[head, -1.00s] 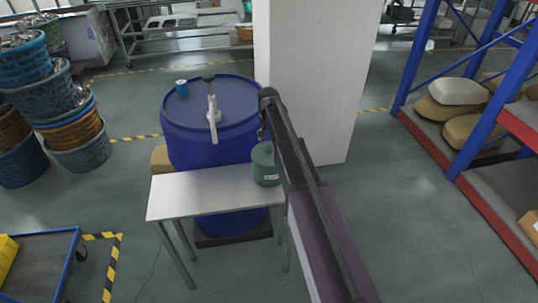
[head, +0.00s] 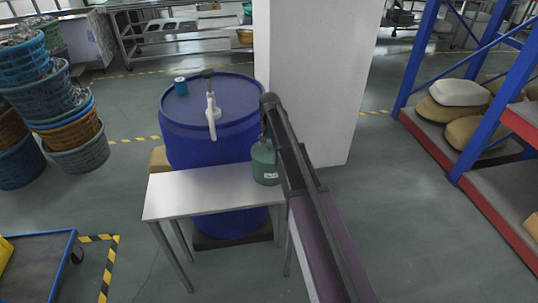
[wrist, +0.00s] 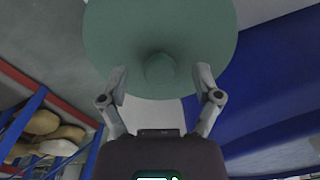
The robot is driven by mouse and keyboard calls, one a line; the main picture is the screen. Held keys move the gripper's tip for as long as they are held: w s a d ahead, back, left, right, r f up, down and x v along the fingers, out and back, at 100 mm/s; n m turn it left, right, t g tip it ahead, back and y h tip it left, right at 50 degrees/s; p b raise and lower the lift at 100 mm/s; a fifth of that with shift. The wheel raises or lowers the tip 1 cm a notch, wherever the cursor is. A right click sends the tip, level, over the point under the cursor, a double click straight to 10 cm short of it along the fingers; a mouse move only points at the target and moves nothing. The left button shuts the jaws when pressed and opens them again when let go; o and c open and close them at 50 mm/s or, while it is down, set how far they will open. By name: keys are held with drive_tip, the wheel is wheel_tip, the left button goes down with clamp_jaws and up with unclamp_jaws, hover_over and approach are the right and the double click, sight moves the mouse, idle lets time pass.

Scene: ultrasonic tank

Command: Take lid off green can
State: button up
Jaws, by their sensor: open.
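The green can (head: 265,166) stands at the right end of a small white table, in front of the blue drum. In the wrist view its round green lid (wrist: 110,40) fills the top middle, with a knob (wrist: 160,69) at its centre. My gripper (wrist: 160,75) is open, with one finger on each side of the knob. I see a gap between the fingertips and the knob. In the head view my arm hides part of the can's right side, and the fingers are hard to make out there.
A white pillar (head: 315,80) rises behind my arm. The left part of the table is clear.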

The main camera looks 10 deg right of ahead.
drive_tip(key=shift+f, duration=0.4)
idle(0.3)
clamp_jaws()
